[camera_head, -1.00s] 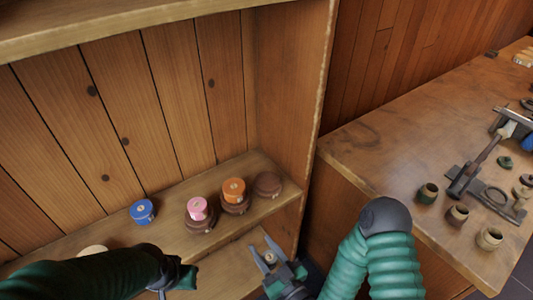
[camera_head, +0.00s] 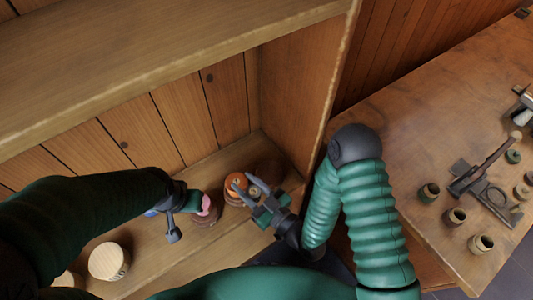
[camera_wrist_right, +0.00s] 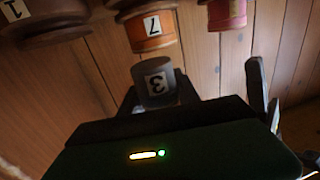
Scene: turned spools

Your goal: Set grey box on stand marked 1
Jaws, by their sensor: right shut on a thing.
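An orange spool marked 7 (camera_head: 235,183) sits on a brown stand, close left of my right gripper. A pink spool (camera_head: 207,208) stands further left. A pale wooden spool (camera_head: 108,261) is at the front left. The cabinet side wall (camera_head: 300,90) rises close on the right.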

